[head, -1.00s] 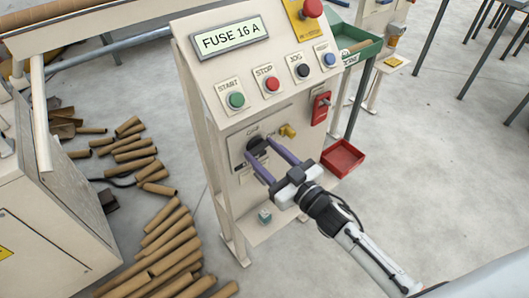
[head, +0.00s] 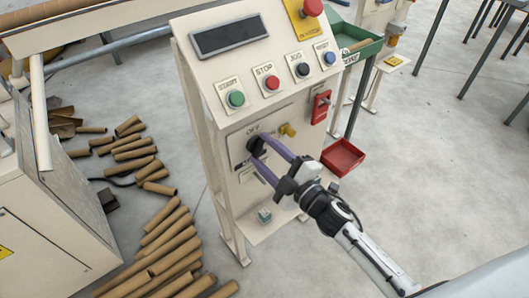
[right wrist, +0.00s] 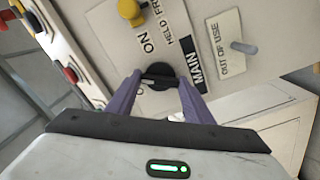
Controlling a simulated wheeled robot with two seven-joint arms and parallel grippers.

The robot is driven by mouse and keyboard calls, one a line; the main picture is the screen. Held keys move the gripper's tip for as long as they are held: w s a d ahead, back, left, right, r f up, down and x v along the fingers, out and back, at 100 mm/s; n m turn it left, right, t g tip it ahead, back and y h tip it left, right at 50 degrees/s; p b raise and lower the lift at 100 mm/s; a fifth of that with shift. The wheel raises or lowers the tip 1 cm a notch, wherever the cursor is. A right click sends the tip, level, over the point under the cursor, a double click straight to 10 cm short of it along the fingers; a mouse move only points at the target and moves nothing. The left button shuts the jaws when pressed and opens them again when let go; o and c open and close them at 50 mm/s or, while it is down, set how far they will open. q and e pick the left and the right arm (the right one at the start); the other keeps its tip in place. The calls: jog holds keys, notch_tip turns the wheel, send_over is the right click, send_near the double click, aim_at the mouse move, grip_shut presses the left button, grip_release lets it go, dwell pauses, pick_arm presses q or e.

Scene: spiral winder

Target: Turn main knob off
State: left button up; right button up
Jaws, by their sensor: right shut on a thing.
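The black main knob (head: 257,147) sits on a pale plate on the front of the cream control panel, under the word OFF. My right gripper (head: 258,146) has its two purple fingers on either side of the knob and is shut on it. In the right wrist view the knob (right wrist: 157,77) lies between the fingertips of my right gripper (right wrist: 160,78), with MAIN and ON labels beside it. The display (head: 229,36) at the top of the panel is dark. My left gripper is not in view.
A yellow knob (head: 288,130) and a red switch (head: 320,107) are close to the right of the main knob. START (head: 236,99), STOP (head: 272,83) and other buttons sit above. A red tray (head: 342,158) stands right; cardboard tubes (head: 165,240) lie left.

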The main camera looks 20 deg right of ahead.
jog(key=n+b, duration=0.1)
jog(key=n, duration=0.5)
jog(key=shift+n, duration=0.3)
dwell(0.4)
jog(key=o, duration=1.1)
jog(key=shift+c, duration=0.2)
jog(key=shift+s, duration=0.15)
jog(key=v, duration=1)
jog(key=shift+b, duration=0.45)
jog(key=shift+d, duration=0.1)
